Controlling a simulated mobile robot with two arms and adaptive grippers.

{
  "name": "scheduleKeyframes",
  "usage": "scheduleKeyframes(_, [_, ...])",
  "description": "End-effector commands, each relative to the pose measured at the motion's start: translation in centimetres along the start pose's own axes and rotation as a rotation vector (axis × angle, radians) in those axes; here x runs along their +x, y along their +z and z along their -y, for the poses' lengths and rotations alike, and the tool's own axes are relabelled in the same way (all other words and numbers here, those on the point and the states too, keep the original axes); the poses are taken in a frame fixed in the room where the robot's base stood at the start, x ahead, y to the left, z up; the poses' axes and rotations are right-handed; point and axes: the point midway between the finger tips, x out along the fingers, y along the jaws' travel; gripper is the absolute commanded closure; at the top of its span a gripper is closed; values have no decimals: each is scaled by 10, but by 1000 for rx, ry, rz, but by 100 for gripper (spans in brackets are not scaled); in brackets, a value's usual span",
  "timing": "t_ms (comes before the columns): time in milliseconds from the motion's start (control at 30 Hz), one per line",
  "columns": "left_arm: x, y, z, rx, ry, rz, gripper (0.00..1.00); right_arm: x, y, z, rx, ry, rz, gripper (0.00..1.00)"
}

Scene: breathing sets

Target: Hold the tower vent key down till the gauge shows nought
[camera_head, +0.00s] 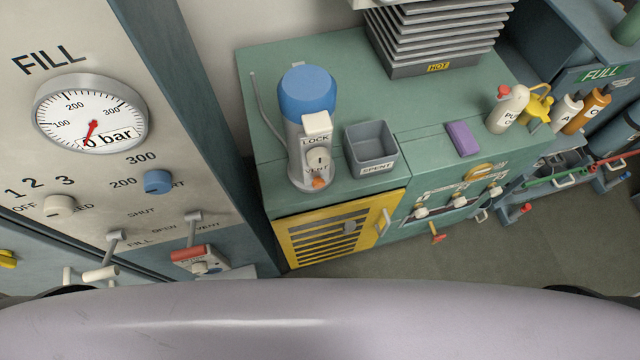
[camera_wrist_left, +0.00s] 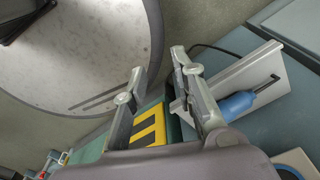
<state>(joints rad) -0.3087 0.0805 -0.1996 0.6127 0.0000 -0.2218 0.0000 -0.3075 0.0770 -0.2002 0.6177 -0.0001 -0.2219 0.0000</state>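The tower (camera_head: 295,150) is a grey cylinder with a blue cap (camera_head: 306,88), upright on the green bench. Its front carries a white block marked LOCK (camera_head: 317,122), a round pale knob (camera_head: 318,158) near the word VENT, and a small orange part below. Which of these is the vent key I cannot tell for sure. The round FILL gauge (camera_head: 90,112) on the left panel has a red needle low on the dial and a window ending in "0 bar". My left gripper (camera_wrist_left: 159,73) is open and empty, away from the tower. My right gripper is out of view.
A grey SPENT bin (camera_head: 372,148) stands right of the tower. A finned block marked HOT (camera_head: 438,68) is behind. A purple block (camera_head: 462,138) and several bottles stand farther right. The left wrist view shows a blue-handled tool (camera_wrist_left: 236,104) and a yellow-black striped panel (camera_wrist_left: 149,128).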

Motion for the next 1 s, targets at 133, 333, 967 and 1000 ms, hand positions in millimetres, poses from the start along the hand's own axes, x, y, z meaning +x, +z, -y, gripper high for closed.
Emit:
scheduleKeyframes(133, [0,-17,0,1,1,-26,87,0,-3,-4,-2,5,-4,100])
scheduleKeyframes(333, [0,-23,0,1,0,-35,100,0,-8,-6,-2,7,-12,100])
scheduleKeyframes(967, [0,-10,-1,0,1,-15,100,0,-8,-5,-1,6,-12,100])
scheduleKeyframes(1000, [0,-10,0,0,0,-15,100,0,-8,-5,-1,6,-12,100])
